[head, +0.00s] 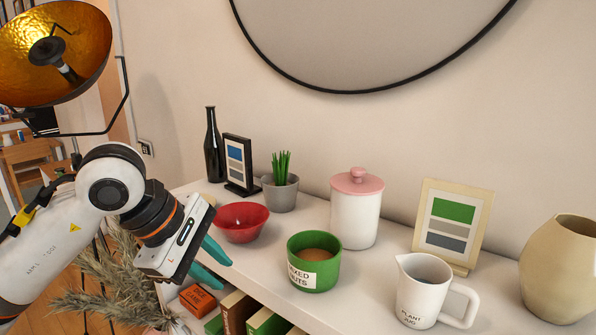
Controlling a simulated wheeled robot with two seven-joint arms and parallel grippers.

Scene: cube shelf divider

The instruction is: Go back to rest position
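My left gripper (226,275) has teal fingers that stand apart with nothing between them. It hangs at the front left of the white shelf top (350,285), by its edge. A red bowl (242,222) is just behind it. A green pot with a label (314,262) stands to its right, apart from the fingers. My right gripper is not in view.
On the top also stand a dark bottle (213,146), framed cards, a potted plant (280,190), a pink-lidded jar (356,210), a white jug (422,290) and a beige vase (560,270). Below are an orange box (198,300) and books. A lamp (55,50) hangs upper left.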

